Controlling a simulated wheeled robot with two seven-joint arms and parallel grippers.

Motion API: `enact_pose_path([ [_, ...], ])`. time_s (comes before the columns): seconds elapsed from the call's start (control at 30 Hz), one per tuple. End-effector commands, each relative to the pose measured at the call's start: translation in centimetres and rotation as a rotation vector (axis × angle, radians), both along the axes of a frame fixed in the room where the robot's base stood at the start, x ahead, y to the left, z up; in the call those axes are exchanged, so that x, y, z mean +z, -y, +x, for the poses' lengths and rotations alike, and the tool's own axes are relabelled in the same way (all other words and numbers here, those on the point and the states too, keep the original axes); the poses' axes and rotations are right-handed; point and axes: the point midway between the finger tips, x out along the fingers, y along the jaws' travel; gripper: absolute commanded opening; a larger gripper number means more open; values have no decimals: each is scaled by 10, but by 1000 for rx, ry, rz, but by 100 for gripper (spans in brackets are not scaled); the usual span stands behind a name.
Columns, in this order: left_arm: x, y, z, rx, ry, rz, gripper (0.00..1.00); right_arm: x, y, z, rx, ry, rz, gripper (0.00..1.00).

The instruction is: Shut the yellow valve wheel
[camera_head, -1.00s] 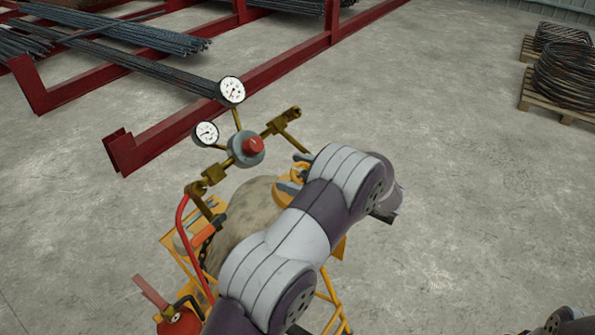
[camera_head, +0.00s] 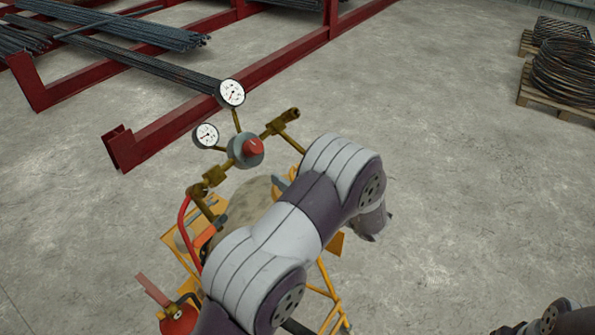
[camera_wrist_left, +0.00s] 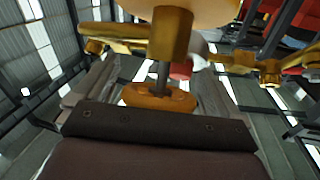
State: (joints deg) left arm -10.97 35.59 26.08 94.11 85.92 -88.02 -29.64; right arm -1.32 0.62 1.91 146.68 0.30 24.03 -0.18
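In the left wrist view, an orange-yellow valve wheel (camera_wrist_left: 160,97) sits on a thin stem under a brass valve body (camera_wrist_left: 171,35). It is just beyond the dark edge of my left gripper (camera_wrist_left: 160,128); I cannot tell if they touch. In the head view my left arm covers most of the valve area. Only a sliver of yellow shows beside the arm, and I cannot tell if it is the wheel. The end of my left gripper (camera_head: 374,226) is partly visible past the arm; its fingers are not clear. Only part of my right arm shows at the bottom right corner.
A yellow cart (camera_head: 325,290) carries a tank (camera_head: 248,203), a regulator (camera_head: 246,148) with two white gauges, a red hose (camera_head: 184,225) and a fire extinguisher (camera_head: 178,318). Red rack beams (camera_head: 190,118) with rebar stand behind. Coils on pallets (camera_head: 566,75) are far right.

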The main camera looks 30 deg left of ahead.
Motion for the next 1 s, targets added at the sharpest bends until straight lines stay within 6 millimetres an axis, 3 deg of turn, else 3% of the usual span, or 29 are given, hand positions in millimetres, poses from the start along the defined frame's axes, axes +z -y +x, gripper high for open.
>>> enact_pose_path([
  [0.33, -1, 8, -1, -1, 4, 1, 96, -6, 0, 0, 0, 0, 0, 43],
  [0.7, -5, 98, -26, -3, 4, -1, 96, -47, 0, 0, 0, 0, 0, 43],
  [0.83, -2, 116, -31, -2, 3, 0, 96, -52, 0, 0, 0, 0, 0, 43],
  [1.0, 1, 123, -34, 1, 2, 1, 96, -52, 0, 0, 0, 0, 0, 43],
])
